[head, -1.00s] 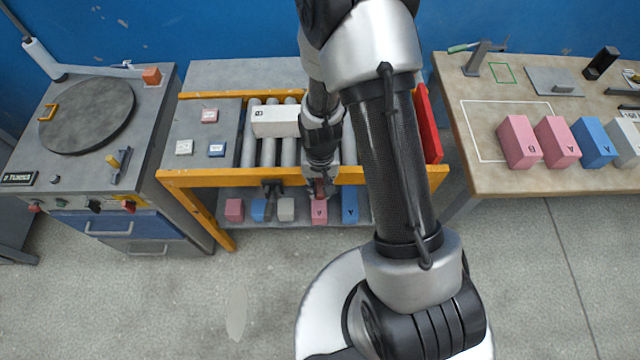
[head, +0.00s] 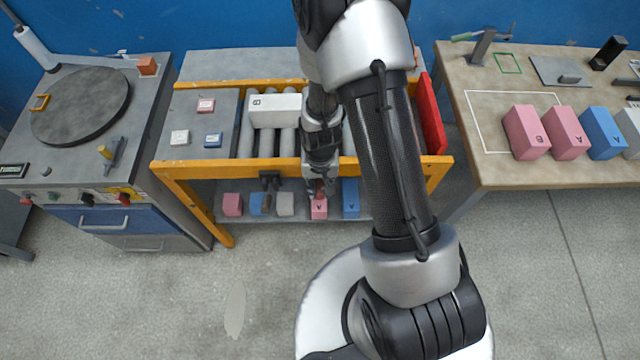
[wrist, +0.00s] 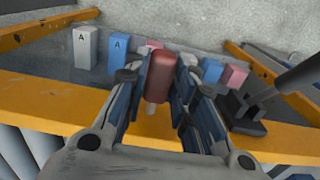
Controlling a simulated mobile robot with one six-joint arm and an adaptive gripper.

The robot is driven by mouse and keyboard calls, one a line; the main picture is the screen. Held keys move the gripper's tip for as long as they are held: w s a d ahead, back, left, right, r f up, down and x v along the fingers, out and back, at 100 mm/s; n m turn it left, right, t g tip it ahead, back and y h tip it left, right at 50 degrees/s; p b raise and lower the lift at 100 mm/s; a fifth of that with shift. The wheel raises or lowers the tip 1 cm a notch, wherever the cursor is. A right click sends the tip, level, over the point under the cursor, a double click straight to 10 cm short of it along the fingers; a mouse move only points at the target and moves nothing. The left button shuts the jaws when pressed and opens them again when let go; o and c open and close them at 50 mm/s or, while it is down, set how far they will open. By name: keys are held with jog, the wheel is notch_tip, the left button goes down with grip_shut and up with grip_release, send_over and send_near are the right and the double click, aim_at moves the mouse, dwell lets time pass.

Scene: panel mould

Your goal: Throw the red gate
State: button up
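A red handle (wrist: 160,76) on a short pale stem stands at the front orange rail, seen in the wrist view between my fingers. My gripper (wrist: 158,72) has one finger on each side of it, and the pads look closed against it. In the head view my gripper (head: 318,188) is low at the front rail, and the handle is mostly hidden there. A red panel (head: 431,115) stands upright at the right end of the roller conveyor, partly behind my arm.
A black lever (head: 270,181) sits on the rail left of my gripper; it also shows in the wrist view (wrist: 245,110). Pink, blue and white blocks stand on the shelf below. A white block (head: 275,110) lies on the rollers. A bench (head: 480,175) with blocks stands right.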

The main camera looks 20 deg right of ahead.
jog(key=o, duration=0.4)
notch_tip(320, 180, up, 12)
jog(key=shift+f, duration=0.1)
dwell(0.6)
dwell(0.5)
jog(key=s+r+n+t, duration=0.1)
jog(key=s+r, duration=0.1)
jog(key=r, duration=0.6)
jog(key=s+r+n+t, duration=0.1)
jog(key=s+r, duration=0.2)
jog(key=r, duration=0.5)
jog(key=s+r+t, duration=0.1)
jog(key=s+r, duration=0.2)
jog(key=s+r+n, duration=0.1)
jog(key=s+r, duration=0.2)
jog(key=s+r+t, duration=0.1)
jog(key=s+r, duration=0.1)
jog(key=s, duration=0.2)
jog(key=shift+s+a+r+n+t, duration=0.1)
jog(key=shift+r+n+t, duration=0.2)
jog(key=shift+r, duration=0.1)
